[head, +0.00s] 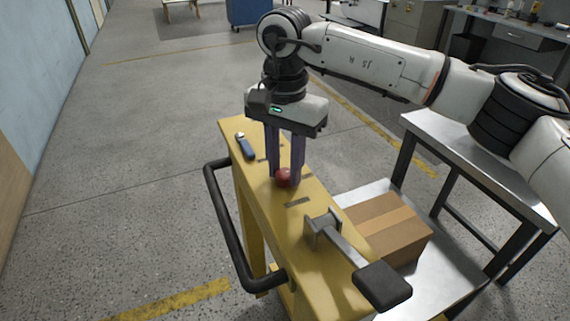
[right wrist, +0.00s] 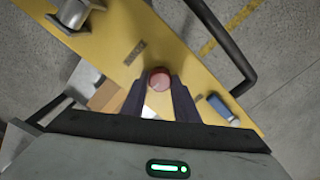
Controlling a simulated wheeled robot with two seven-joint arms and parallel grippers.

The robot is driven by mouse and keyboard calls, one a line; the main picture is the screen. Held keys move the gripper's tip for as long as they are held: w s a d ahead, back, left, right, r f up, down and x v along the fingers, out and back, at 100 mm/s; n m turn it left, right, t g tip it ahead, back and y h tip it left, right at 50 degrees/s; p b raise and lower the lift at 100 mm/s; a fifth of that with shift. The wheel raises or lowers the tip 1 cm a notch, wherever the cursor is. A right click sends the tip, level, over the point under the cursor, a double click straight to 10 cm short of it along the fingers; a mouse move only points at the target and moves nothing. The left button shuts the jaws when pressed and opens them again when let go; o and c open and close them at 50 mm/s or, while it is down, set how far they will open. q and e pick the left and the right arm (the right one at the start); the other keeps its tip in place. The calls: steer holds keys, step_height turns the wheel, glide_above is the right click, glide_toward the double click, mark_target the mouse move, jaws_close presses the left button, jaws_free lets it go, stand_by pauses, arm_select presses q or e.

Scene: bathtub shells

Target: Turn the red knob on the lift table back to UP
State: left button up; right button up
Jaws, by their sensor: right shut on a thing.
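The red knob (head: 284,177) sits on the yellow top of the lift table (head: 318,262). It also shows in the right wrist view as a round red cap (right wrist: 159,79). My right gripper (head: 286,175) points down over it, its two dark fingers shut on the knob from both sides. In the right wrist view the fingertips (right wrist: 158,82) lie against the left and right of the knob. Dark slot-like marks (head: 297,202) lie on the yellow top near the knob; any lettering is too small to read. My left gripper is not in view.
A blue-handled tool (head: 245,146) lies on the yellow top beyond the knob. A grey lever with a black pedal (head: 381,286) sticks out nearer. A black handle bar (head: 228,225) runs along the left side. A cardboard box (head: 385,228) sits on the metal platform at right.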

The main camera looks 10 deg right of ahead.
mark_target(285, 172)
steer(key=shift+r+n, duration=0.1)
steer(key=shift+n, duration=0.4)
steer(key=o, duration=1.1)
steer(key=shift+c, duration=0.2)
step_height(285, 172, up, 10)
steer(key=shift+r, duration=0.15)
